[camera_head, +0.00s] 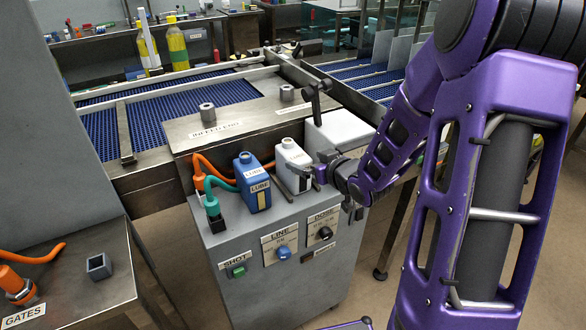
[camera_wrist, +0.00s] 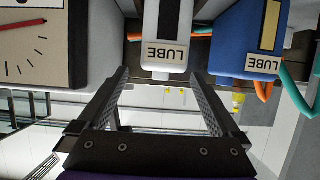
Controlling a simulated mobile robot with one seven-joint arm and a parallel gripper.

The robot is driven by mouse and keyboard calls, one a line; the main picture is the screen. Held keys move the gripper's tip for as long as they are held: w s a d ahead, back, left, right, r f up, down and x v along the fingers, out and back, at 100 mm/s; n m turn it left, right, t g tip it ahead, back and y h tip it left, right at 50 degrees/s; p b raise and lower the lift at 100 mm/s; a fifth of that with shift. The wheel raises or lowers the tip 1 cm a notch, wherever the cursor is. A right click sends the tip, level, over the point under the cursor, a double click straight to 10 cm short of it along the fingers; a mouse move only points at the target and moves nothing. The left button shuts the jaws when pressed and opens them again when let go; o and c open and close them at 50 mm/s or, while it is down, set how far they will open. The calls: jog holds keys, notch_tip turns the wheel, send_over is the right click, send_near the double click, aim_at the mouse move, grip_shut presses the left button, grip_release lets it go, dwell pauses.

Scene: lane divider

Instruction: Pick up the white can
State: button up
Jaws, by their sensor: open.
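My gripper (camera_head: 318,173) is just right of the can. In the wrist view my gripper (camera_wrist: 161,76) is open and empty, with a gap between each finger and the can's sides. I cannot tell whether the tips reach around it. The blue LUBE can (camera_head: 253,183) stands close to its left, and in the wrist view (camera_wrist: 248,42) to its right.
Orange and teal hoses (camera_head: 209,184) run beside the blue can. A dial with a red needle (camera_wrist: 42,45) is close to the left finger in the wrist view. The cabinet front carries a green button (camera_head: 239,271) and knobs. Blue conveyor lanes (camera_head: 200,102) lie behind.

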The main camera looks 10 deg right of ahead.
aim_at(293, 155)
jog(key=x, duration=0.7)
jog(key=shift+w+a, duration=0.3)
jog(key=shift+a, duration=0.05)
grip_shut()
